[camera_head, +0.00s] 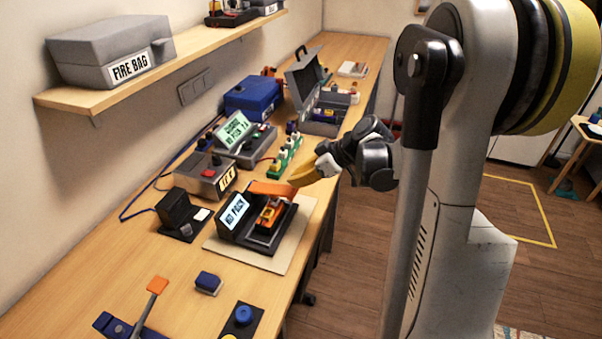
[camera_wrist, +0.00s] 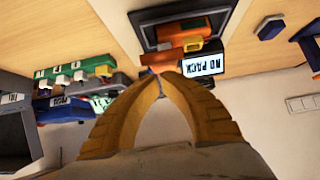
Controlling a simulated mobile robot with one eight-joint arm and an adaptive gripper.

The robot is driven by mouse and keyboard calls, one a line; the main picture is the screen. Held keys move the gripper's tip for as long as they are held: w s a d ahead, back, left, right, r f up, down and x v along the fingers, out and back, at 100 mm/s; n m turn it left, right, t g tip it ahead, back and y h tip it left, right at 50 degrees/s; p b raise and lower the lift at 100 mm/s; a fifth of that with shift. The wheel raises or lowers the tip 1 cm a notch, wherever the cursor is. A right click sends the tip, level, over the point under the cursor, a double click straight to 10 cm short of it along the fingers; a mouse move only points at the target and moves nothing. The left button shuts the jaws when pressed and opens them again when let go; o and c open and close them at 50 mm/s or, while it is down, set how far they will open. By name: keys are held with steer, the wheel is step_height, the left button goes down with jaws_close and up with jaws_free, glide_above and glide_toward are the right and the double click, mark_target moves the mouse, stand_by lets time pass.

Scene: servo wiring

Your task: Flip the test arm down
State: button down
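The black tester (camera_head: 232,222) has a lit screen reading "NO PACK" and stands on a pale board. An orange bar (camera_head: 274,188), which looks like the test arm, extends from its far side; its exact angle is hard to tell. An orange and yellow piece (camera_head: 268,214) sits in the tester's bay. My gripper (camera_head: 293,183) is beside the bar's right end. In the wrist view its yellow fingertips (camera_wrist: 160,73) come together with nothing visible held, just short of the orange bar (camera_wrist: 164,58). I cannot tell whether they touch it.
An orange-ended lever (camera_head: 157,285) on a blue base, a small blue block (camera_head: 208,283) and a blue button (camera_head: 243,315) are in front. A grey box (camera_head: 205,178), a green-screen device (camera_head: 250,145) and a green strip (camera_head: 285,155) stand behind. A shelf (camera_head: 175,62) overhangs the left side.

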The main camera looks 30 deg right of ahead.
mark_target(298, 189)
steer(key=shift+f, duration=0.5)
steer(key=f, duration=0.1)
steer(key=f+b, duration=0.2)
steer(key=shift+s+d, duration=0.3)
steer(key=shift+s, duration=0.1)
steer(key=shift+r, duration=0.2)
